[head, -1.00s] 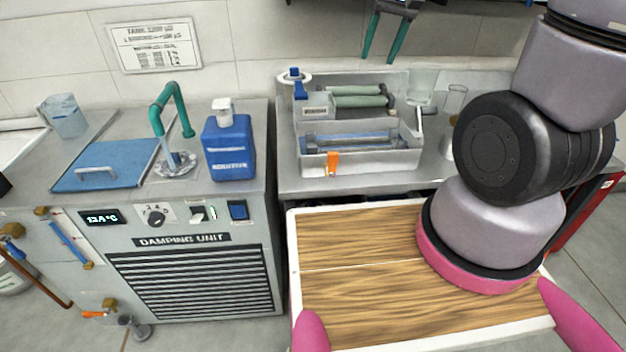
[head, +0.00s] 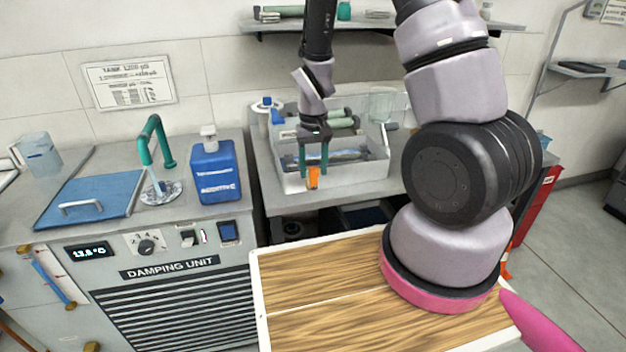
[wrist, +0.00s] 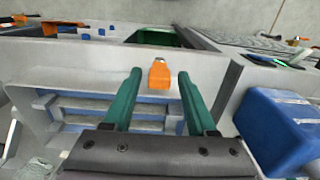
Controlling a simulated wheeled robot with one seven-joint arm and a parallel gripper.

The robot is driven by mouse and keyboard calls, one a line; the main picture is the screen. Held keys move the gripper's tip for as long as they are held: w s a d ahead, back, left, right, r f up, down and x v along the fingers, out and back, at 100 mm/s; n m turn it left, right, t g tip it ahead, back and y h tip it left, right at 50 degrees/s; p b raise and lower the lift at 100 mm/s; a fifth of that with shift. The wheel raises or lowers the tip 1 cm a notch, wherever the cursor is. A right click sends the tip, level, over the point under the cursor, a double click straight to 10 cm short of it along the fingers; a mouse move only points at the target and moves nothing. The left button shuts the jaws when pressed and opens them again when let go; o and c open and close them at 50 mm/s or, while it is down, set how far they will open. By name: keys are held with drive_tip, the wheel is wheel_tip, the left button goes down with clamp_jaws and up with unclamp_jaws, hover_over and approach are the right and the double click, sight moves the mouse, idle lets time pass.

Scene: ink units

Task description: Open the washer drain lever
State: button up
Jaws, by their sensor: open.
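The drain lever (head: 313,179) is a small orange tab on the front wall of the light grey washer tray (head: 352,178), near its left end. In the wrist view the orange lever (wrist: 158,76) lies between the tips of my two green fingers, with a gap on each side. My gripper (head: 314,171) is open, pointing down over the tray's front edge, and it also shows in the wrist view (wrist: 160,74). I cannot tell whether the fingertips are level with the lever. The fingers and wrist hide part of the washer's inside.
A blue bottle (head: 214,174) stands left of the washer on the damping unit (head: 170,268), near a green tap (head: 145,147). A clear beaker (head: 381,103) stands behind the washer. A shelf (head: 375,24) hangs above. My wooden-topped base is in front.

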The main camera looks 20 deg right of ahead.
sight(314, 189)
drive_tip(key=shift+f, duration=1.9)
clamp_jaws()
